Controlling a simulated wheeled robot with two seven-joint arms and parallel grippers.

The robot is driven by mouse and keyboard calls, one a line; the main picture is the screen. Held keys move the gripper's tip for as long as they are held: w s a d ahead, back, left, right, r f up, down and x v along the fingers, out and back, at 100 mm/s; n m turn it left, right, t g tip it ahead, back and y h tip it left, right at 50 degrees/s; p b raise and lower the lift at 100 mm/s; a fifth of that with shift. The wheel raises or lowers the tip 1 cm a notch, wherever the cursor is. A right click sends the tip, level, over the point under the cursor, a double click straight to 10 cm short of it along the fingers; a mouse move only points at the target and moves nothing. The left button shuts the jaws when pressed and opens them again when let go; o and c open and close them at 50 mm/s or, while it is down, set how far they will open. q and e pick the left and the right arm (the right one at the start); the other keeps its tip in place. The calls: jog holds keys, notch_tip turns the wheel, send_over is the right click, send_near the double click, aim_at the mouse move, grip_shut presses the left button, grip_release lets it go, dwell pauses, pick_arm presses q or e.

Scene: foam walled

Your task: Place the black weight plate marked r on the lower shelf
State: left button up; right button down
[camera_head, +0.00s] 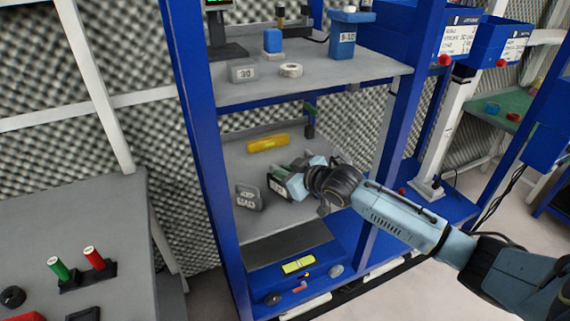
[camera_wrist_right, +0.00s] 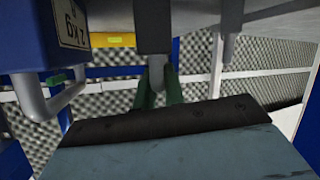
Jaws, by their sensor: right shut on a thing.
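My right gripper (camera_head: 288,180) reaches in from the right over the lower shelf (camera_head: 235,158). It is shut on a small dark piece with a pale mark, the black weight plate (camera_head: 277,187); the letter is too small to read, and the fingers hide part of it. I cannot tell whether it touches the shelf. In the right wrist view the green fingers (camera_wrist_right: 158,92) close around a grey stem under a dark block (camera_wrist_right: 154,30). A dark grey weight (camera_head: 249,197) with pale marking stands just left of the held plate. My left gripper is out of view.
A yellow object (camera_head: 267,143) lies at the back of the lower shelf. The upper shelf (camera_head: 330,78) above carries a grey weight marked 30 (camera_head: 242,71), a tape roll (camera_head: 290,70) and a blue bin (camera_head: 345,38). A blue post (camera_head: 398,130) stands behind my arm.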

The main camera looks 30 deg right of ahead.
jog(key=shift+f, duration=0.1)
jog(key=shift+f, duration=0.15)
jog(key=c, duration=1.5)
grip_release()
jog(key=shift+f, duration=0.2)
jog(key=shift+r, duration=0.15)
jog(key=p+v, duration=0.1)
jog(key=v, duration=1.1)
jog(key=shift+p, duration=0.35)
